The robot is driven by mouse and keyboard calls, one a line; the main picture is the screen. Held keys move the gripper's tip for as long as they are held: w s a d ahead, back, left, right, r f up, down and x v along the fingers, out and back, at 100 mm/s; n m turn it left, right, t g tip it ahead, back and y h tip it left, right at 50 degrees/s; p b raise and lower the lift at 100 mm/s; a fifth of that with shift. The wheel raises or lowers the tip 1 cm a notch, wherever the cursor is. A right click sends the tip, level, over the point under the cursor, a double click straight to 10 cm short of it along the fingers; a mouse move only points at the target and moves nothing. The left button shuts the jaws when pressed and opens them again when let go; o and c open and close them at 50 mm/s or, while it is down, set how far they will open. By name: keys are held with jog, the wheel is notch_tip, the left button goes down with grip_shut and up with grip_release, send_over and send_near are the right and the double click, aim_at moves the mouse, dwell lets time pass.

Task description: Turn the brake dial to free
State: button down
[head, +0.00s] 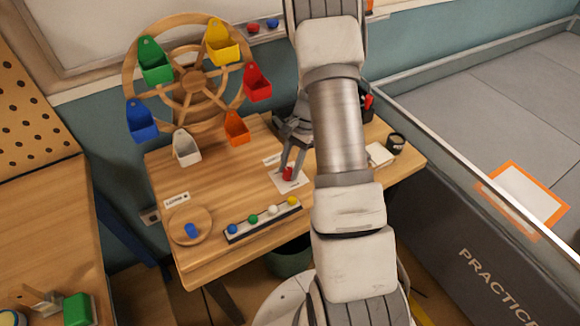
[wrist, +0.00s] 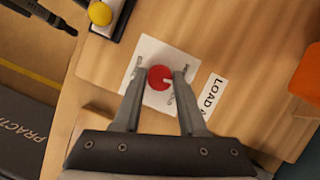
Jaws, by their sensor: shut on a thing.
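The brake dial is a red round knob (wrist: 159,74) on a white plate (wrist: 150,50) fixed to the wooden table. It also shows in the head view (head: 287,174), partly behind my fingers. A small pale mark shows on the knob near its right edge. Small lettering on the plate is partly hidden and I cannot read it. My gripper (wrist: 160,76) has one finger on each side of the knob and is shut on it. In the head view my gripper (head: 291,168) comes down over the plate from behind my arm.
A wooden wheel (head: 192,83) with several coloured buckets stands behind left. In front are a rack (head: 262,219) of several coloured balls and a round wooden dish (head: 190,226) holding a blue piece. A black cup (head: 396,142) stands at right. A card reading LOAD (wrist: 211,96) lies beside the plate.

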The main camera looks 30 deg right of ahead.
jog(key=n, duration=0.2)
jog(key=n+g+h, duration=0.1)
jog(key=n, duration=0.2)
jog(key=shift+w+g, duration=0.15)
jog(key=shift+g, duration=0.15)
dwell(0.4)
jog(key=shift+c, duration=2.3)
grip_release()
jog(key=p+v, duration=0.1)
jog(key=v, duration=1.6)
jog(key=shift+r, duration=0.25)
jog(key=shift+w+a, duration=0.15)
